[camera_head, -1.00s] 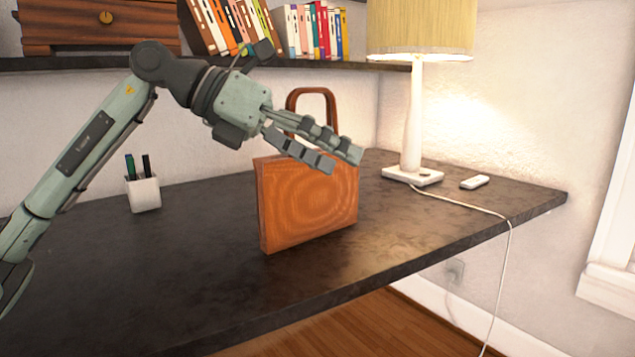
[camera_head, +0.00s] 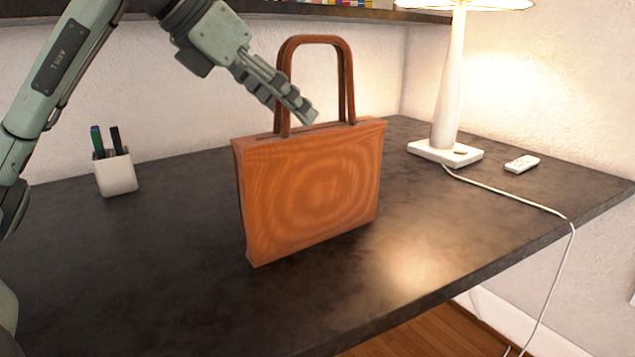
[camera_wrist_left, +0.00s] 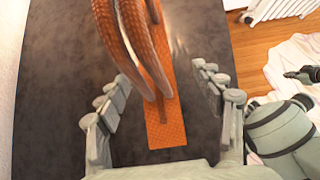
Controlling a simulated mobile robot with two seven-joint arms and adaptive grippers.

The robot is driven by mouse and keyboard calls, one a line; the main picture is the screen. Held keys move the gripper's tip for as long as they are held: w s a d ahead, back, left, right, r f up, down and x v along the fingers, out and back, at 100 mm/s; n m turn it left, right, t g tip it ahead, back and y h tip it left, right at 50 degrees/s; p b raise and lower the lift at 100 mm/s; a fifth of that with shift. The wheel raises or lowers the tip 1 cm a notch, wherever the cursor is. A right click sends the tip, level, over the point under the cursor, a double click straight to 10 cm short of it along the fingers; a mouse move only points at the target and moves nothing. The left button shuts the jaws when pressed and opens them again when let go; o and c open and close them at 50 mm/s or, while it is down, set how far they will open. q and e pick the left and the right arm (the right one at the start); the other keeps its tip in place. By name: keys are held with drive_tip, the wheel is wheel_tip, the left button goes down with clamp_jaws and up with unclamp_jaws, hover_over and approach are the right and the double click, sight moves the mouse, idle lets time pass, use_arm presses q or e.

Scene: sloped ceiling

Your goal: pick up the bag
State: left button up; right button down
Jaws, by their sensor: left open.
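The orange-brown bag (camera_head: 315,190) stands upright on the dark desk (camera_head: 180,250), with its two looped handles (camera_head: 349,80) raised. My left gripper (camera_head: 304,110) is open in the head view, tilted down just above the bag's top edge and overlapping the left side of the handles. In the left wrist view, the handles (camera_wrist_left: 130,40) pass between my spread left fingers (camera_wrist_left: 170,95), and the bag's top (camera_wrist_left: 166,125) lies below them. I cannot tell whether a finger touches a handle.
A white pen cup (camera_head: 116,175) stands left of the bag. A lamp (camera_head: 448,90) stands at the back right, with a white remote (camera_head: 522,164) beside it and a cord (camera_head: 510,196) running over the desk edge. The desk around the bag is clear.

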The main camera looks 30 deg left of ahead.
sight(314, 129)
use_arm(q)
drive_tip(key=x, duration=0.5)
drive_tip(key=shift+w+a, duration=0.25)
drive_tip(key=shift+w, duration=0.1)
drive_tip(key=shift+c, duration=0.3)
clamp_jaws()
drive_tip(key=shift+r, duration=0.15)
